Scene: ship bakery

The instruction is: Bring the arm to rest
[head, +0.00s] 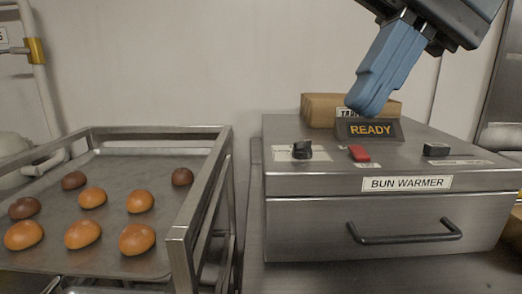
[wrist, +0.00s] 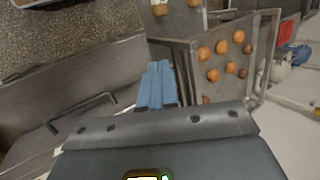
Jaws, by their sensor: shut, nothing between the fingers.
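My gripper (head: 371,101) has blue fingers that are shut and empty. In the head view it hangs at the upper right, pointing down and left, in front of the READY sign (head: 370,130) on top of the bun warmer. Whether it touches the warmer's top cannot be told for sure. The bun warmer (head: 320,228) is a steel box with a closed drawer and a dark handle. In the wrist view the blue fingers (wrist: 156,84) lie side by side, with the warmer's handle to their left and the bun tray to their right.
A steel rack with a tray (head: 115,170) of several orange and brown buns stands left of the warmer. The wall space above the tray is free.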

